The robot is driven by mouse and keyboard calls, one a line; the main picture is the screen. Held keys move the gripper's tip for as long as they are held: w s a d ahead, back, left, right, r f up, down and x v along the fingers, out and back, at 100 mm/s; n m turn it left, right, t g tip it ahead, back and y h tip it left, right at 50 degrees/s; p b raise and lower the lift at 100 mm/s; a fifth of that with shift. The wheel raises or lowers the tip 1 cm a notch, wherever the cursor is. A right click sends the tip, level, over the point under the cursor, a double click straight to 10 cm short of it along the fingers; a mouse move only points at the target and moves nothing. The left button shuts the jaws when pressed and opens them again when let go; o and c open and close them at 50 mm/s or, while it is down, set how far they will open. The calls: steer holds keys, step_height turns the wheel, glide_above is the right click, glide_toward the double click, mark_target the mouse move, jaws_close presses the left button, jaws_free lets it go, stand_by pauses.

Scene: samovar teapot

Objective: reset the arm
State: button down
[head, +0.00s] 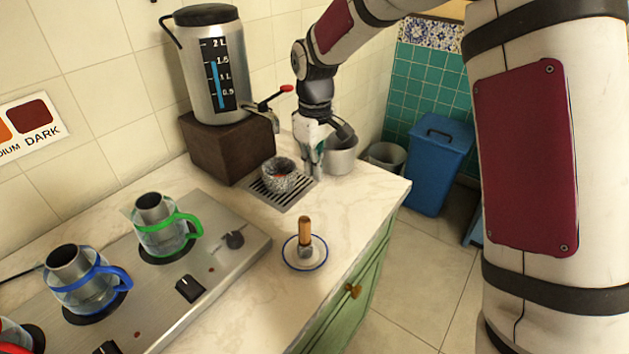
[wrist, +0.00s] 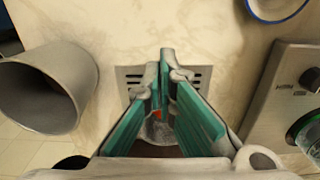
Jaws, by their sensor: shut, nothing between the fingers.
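My gripper (head: 314,172) points down over the counter at the right side of the drip grate (head: 268,199). It is beside the speckled cup (head: 290,183), which stands on the grate, and in front of the grey metal pot (head: 342,160). In the wrist view my gripper's (wrist: 166,62) green-padded fingers are shut and empty. They hide most of the cup, and parts of the grate (wrist: 133,78) show around them. The grey pot (wrist: 42,98) is at the left of that view.
The dispenser (head: 217,75) stands on a dark block, its red-handled tap (head: 268,104) near my wrist. A saucer (head: 318,247) holds a wooden-handled tool. Glass pots with green (head: 158,232) and blue (head: 80,285) handles stand on the stove. A blue bin (head: 437,165) is on the floor.

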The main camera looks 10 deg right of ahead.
steer(key=s+d+r+m+t+p, duration=0.1)
steer(key=s+d+r+m, duration=0.15)
steer(key=s+r, duration=0.6)
steer(key=s+d+r+m+t+p, duration=0.15)
steer(key=s+d+r, duration=0.25)
steer(key=s+r, duration=0.4)
steer(key=s+d+r+m+t+p, duration=0.1)
steer(key=s+d+m, duration=0.1)
steer(key=s, duration=0.7)
steer(key=s+d+r+m+p, duration=0.2)
steer(key=s, duration=0.7)
steer(key=shift+s+d+r+m+t, duration=0.2)
steer(key=shift+d+r+m+t, duration=0.05)
steer(key=shift+m+t, duration=0.15)
